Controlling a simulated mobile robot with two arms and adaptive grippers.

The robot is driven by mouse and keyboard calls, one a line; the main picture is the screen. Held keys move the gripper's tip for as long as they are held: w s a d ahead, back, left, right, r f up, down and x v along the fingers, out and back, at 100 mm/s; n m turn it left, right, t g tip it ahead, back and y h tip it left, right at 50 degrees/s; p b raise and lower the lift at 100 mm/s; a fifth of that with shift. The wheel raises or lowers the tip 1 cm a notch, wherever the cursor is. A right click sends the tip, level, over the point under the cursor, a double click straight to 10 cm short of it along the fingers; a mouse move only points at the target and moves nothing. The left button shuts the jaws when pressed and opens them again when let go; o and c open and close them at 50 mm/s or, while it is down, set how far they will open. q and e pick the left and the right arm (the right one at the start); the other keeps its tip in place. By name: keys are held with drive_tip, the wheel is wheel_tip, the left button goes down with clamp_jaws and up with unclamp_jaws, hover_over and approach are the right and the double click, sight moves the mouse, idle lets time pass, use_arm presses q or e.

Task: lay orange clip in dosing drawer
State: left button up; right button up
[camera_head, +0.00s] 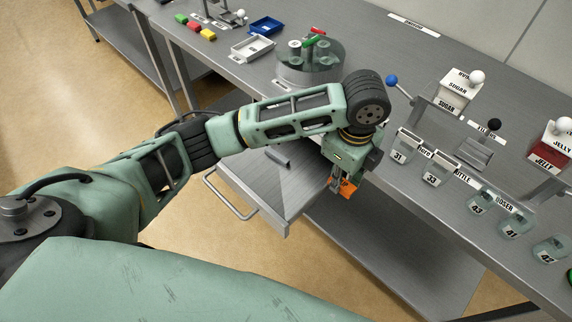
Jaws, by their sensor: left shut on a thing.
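My left gripper (343,183) hangs at the end of my left arm, near the right side of an open drawer. It is shut on the orange clip (348,189), a small orange piece that shows between and below the fingers. The drawer (245,188) is pulled out from under the bench, with a metal handle (232,197) at its front. A small dark grey bar (278,158) lies in it. My forearm hides the back of the drawer. I cannot tell whether the clip is over the drawer or just beside its right edge. My right gripper is not in view.
Jars 31 (402,150) and 33 (436,172) stand along the bench edge at right, beside more numbered jars. A round glass-like stand (310,65) is behind my arm. A white tray (252,47) and blue tray (266,26) sit farther back. A lower shelf (400,245) runs below.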

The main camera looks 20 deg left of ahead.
use_arm(q)
hover_over(304, 180)
wheel_tip(304, 180, down, 6)
drive_tip(key=shift+d+f, duration=0.1)
drive_tip(key=shift+f, duration=2.2)
drive_tip(key=shift+f, duration=0.15)
drive_tip(key=o, duration=0.8)
wheel_tip(304, 180, up, 12)
drive_tip(key=shift+r+p, duration=0.2)
drive_tip(key=shift+p, duration=0.1)
